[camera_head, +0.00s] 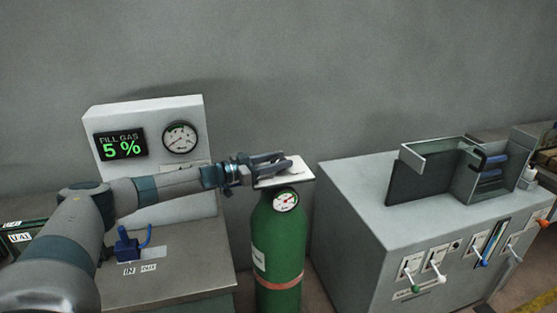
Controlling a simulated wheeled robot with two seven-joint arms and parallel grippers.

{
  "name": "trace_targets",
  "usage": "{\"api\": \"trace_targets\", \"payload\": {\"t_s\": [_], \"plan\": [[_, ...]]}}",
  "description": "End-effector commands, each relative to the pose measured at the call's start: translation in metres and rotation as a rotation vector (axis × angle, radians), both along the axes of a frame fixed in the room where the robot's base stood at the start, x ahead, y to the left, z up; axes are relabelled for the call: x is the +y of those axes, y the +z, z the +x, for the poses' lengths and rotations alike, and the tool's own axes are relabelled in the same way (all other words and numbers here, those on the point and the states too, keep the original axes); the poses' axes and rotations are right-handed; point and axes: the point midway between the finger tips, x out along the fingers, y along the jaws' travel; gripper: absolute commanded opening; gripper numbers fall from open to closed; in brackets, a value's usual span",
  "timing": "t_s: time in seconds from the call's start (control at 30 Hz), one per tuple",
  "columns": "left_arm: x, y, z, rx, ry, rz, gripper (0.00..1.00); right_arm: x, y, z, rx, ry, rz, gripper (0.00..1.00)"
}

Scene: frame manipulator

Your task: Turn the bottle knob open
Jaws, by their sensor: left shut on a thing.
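A green gas bottle (279,243) stands upright between two cabinets, with a small round gauge (285,201) near its top. A flat white plate (299,172) sits over the bottle's top. My left gripper (279,162) comes in from the left and is at the bottle's top, just above the plate. Its fingers are shut on the bottle knob, which is mostly hidden by the fingers. My right gripper is not in view.
A grey panel (103,183) at the left has a display reading "FILL GAS 5 %" (120,145) and a round dial (180,138). A blue valve (127,246) sits on the left bench (190,274). A grey cabinet (352,216) with several coloured levers and a metal holder (432,147) on top stands at the right.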

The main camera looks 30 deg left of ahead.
Motion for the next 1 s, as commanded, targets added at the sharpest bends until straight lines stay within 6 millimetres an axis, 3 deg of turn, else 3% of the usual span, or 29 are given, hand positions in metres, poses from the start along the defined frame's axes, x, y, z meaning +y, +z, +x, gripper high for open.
{"api": "trace_targets", "payload": {"t_s": [0.5,0.97,1.0], "plan": [[0.0005,-0.0004,0.0004,0.0,-0.166,0.001,0.18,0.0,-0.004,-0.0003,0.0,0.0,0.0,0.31],[-0.0001,0.0002,-0.0001,-0.001,-0.181,-0.001,0.18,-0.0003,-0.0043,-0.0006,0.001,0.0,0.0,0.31],[-0.0001,0.0003,-0.0001,-0.001,-0.181,-0.001,0.46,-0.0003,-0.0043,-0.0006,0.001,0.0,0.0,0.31]]}}
